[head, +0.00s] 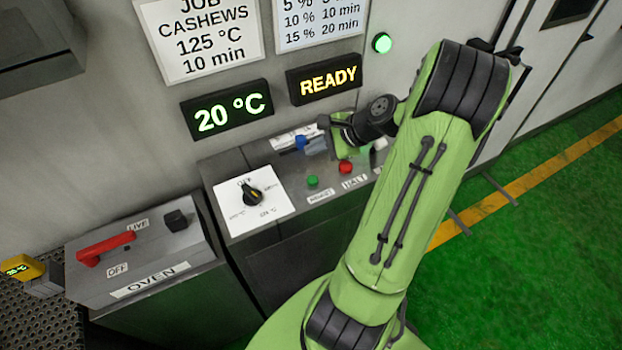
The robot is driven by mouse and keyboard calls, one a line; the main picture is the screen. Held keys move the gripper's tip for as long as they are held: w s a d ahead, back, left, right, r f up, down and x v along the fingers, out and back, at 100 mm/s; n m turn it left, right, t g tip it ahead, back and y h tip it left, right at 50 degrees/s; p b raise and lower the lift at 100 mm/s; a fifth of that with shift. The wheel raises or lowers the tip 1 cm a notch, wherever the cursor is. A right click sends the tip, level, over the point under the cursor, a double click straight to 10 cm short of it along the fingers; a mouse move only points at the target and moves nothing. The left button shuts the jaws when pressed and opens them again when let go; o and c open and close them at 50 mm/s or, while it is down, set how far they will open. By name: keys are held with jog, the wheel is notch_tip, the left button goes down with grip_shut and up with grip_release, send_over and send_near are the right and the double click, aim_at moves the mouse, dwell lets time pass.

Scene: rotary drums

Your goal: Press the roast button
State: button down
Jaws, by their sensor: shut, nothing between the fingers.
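A control panel (236,175) stands against the wall. On it are a green button (313,181) and a red button (345,167), each with a small white label in front. The green button's label (320,195) is too small to read surely, so I cannot tell which button is roast. A pale button (380,144) sits farther right, partly behind my arm. My gripper (318,146) is over the back of the panel, behind the green and red buttons, beside a blue part (301,143). It is shut and empty. Contact with the panel cannot be told.
A black dial (252,195) on a white plate is at the panel's left. The oven box (150,250) with a red lever (105,247) stands further left. Displays read 20 °C (227,110) and READY (324,79). A green lamp (382,43) is lit. Green floor lies open at right.

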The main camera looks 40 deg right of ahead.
jog(key=b, duration=0.7)
send_over(316, 180)
notch_tip(316, 180, down, 8)
jog(key=shift+a+r, duration=0.1)
jog(key=shift+r, duration=0.05)
jog(key=shift+f, duration=0.4)
jog(key=shift+f, duration=0.1)
dwell(0.9)
jog(key=shift+f, duration=0.3)
jog(key=shift+f, duration=0.55)
dwell(0.5)
jog(key=shift+r, duration=0.15)
jog(key=shift+r+p, duration=0.8)
jog(key=shift+r, duration=0.05)
jog(key=shift+r, duration=0.1)
